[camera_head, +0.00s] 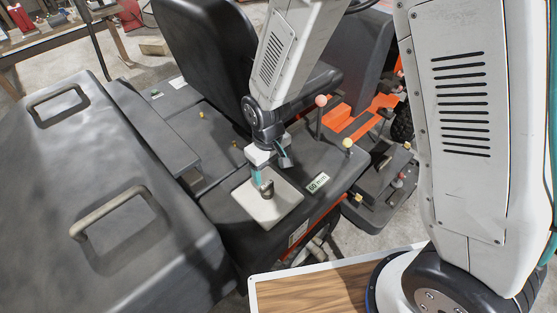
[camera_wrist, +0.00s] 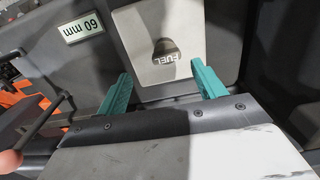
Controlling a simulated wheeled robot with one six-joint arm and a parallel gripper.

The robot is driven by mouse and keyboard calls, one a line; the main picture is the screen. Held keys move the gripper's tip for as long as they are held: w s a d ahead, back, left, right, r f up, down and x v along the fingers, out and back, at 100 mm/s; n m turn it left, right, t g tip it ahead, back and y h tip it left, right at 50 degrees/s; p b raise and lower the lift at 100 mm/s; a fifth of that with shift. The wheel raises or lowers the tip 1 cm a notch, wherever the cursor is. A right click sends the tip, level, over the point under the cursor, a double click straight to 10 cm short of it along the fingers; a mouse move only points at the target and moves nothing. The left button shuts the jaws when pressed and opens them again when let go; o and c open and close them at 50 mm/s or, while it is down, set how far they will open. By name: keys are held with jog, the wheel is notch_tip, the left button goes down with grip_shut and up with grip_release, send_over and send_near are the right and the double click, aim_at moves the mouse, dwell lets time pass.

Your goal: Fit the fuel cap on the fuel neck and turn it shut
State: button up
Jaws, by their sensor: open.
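A pale square plate (camera_head: 262,212) lies on the dark deck beside the seat, and a small dark round fitting (camera_head: 267,189) stands on it. In the wrist view the dark fitting (camera_wrist: 165,48) shows in the middle of the pale plate (camera_wrist: 140,22), with the word FUEL at its edge. I cannot tell whether this is the bare neck or the cap on it. My gripper (camera_head: 271,171) is just above the plate, pointing down. In the wrist view its two teal fingers (camera_wrist: 160,72) are wide apart with nothing between them, and the fitting appears just beyond their tips.
A 60 mm label (camera_head: 318,183) is next to the plate. Levers with a pink knob (camera_head: 321,100) and a yellow knob (camera_head: 347,143) stand to the right. The black seat (camera_head: 205,45) rises behind. A dark cover with handles (camera_head: 110,210) fills the left.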

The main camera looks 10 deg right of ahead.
aim_at(266, 184)
jog(key=shift+a+f, duration=0.25)
jog(key=shift+f, duration=0.1)
jog(key=shift+a+f, duration=0.15)
jog(key=shift+f, duration=1.65)
jog(key=shift+a+f, duration=0.15)
jog(key=shift+f, duration=1.6)
